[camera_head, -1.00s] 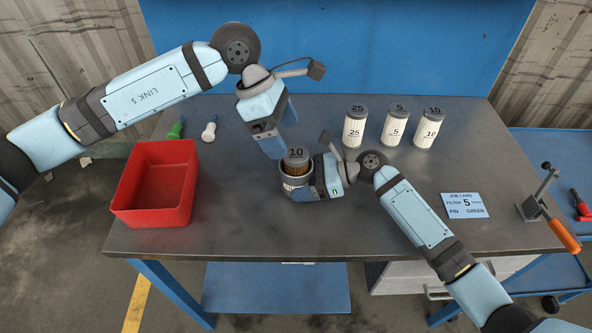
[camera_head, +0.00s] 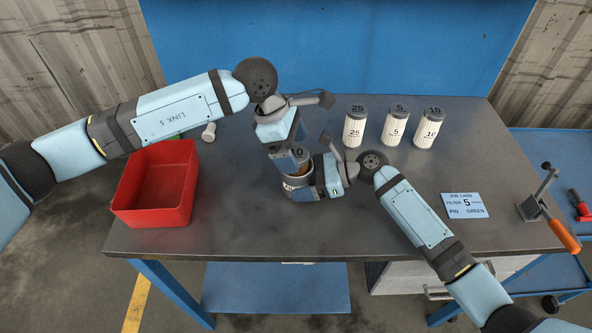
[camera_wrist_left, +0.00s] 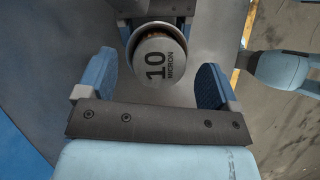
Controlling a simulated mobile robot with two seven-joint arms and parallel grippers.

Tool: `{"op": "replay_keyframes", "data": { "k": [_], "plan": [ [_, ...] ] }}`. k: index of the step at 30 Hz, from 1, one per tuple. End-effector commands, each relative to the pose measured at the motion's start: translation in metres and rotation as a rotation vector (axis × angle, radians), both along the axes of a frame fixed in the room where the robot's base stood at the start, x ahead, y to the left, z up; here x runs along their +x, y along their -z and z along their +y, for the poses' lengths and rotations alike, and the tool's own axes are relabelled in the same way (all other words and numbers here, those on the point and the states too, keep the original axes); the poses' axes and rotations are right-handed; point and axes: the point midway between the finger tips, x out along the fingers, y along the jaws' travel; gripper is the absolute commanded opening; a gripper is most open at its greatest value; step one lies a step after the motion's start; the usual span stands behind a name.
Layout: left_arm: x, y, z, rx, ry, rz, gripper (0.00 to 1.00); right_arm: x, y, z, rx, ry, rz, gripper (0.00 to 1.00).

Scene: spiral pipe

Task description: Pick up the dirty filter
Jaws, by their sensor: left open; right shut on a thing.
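The dirty filter (camera_head: 299,155) has a dark cap marked 10 and a brown body. It stands upright in a round metal housing (camera_head: 297,184) on the workbench. My left gripper (camera_head: 289,163) is open, just above and around the filter's top. In the left wrist view the filter's cap (camera_wrist_left: 160,60), marked 10 MICRON, lies between the two blue fingers (camera_wrist_left: 153,84), with a gap at each side. My right gripper (camera_head: 300,190) is shut on the housing at its front right. Its fingertips are partly hidden.
A red bin (camera_head: 155,190) stands at the left. Clean filters marked 25 (camera_head: 355,130), 5 (camera_head: 395,130) and 10 (camera_head: 430,130) stand at the back right. A job card (camera_head: 464,205) reads filter 5, pin green. A lever with an orange handle (camera_head: 564,236) is at the right edge.

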Motion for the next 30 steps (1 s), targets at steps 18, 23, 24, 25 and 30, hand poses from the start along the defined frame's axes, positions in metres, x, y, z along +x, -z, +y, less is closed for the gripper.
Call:
{"op": "replay_keyframes", "data": {
  "k": [18, 23, 24, 25, 30],
  "plan": [
    [-0.002, 0.021, -0.009, -0.001, 0.001, 0.000, 0.33, 0.000, 0.000, 0.000, 0.000, 0.000, 0.000, 0.58],
    [-0.002, 0.021, -0.009, -0.001, 0.001, 0.000, 0.16, 0.000, 0.000, 0.000, 0.000, 0.000, 0.000, 0.58],
    [-0.002, 0.021, -0.009, -0.001, 0.001, 0.000, 0.16, 0.000, 0.000, 0.000, 0.000, 0.000, 0.000, 0.58],
    [-0.002, 0.021, -0.009, -0.001, 0.001, 0.000, 0.16, 0.000, 0.000, 0.000, 0.000, 0.000, 0.000, 0.58],
    [-0.001, 0.013, -0.009, -0.001, 0.001, -0.001, 0.16, 0.000, 0.000, 0.000, 0.000, 0.000, 0.000, 0.58]
  ]
}}
